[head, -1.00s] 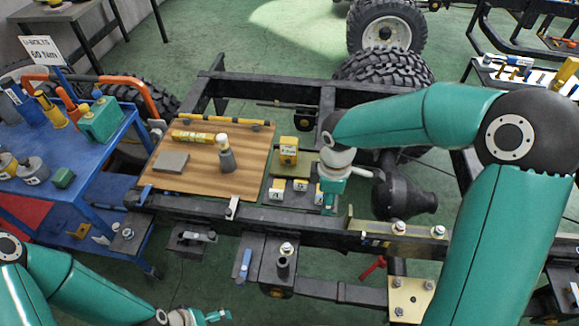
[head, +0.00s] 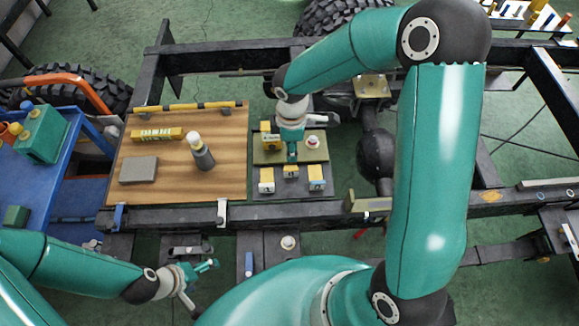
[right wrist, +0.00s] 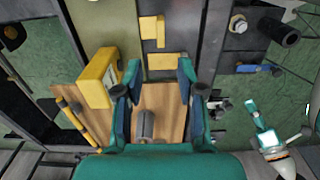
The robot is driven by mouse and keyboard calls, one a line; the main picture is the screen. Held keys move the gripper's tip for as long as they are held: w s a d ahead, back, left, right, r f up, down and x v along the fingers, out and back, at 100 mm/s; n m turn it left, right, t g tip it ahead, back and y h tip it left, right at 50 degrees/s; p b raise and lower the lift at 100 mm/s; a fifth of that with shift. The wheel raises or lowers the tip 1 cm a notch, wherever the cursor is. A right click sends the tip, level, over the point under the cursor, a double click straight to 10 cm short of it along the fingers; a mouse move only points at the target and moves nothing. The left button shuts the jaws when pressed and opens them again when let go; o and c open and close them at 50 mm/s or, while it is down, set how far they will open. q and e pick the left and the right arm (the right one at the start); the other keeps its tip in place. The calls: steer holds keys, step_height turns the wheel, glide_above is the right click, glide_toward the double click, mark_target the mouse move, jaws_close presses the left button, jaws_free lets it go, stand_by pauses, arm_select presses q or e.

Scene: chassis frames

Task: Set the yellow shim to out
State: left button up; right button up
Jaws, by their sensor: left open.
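No piece is clearly identifiable as the yellow shim. A yellow block (head: 266,141) stands on an olive-green plate (head: 308,155), partly hidden by my right gripper (head: 291,150). In the right wrist view, a yellow box (right wrist: 98,77) stands left of my right gripper (right wrist: 160,78). Its fingers are apart, with nothing held between them. My left gripper (head: 207,276) is open and empty, low at the left in the head view.
Black chassis rails (head: 170,216) surround this area. A blue cart (head: 80,200) stands left.

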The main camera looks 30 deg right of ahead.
mark_target(291, 169)
step_height(291, 169, down, 12)
steer(key=shift+f, duration=0.1)
stand_by(0.4)
jaws_close()
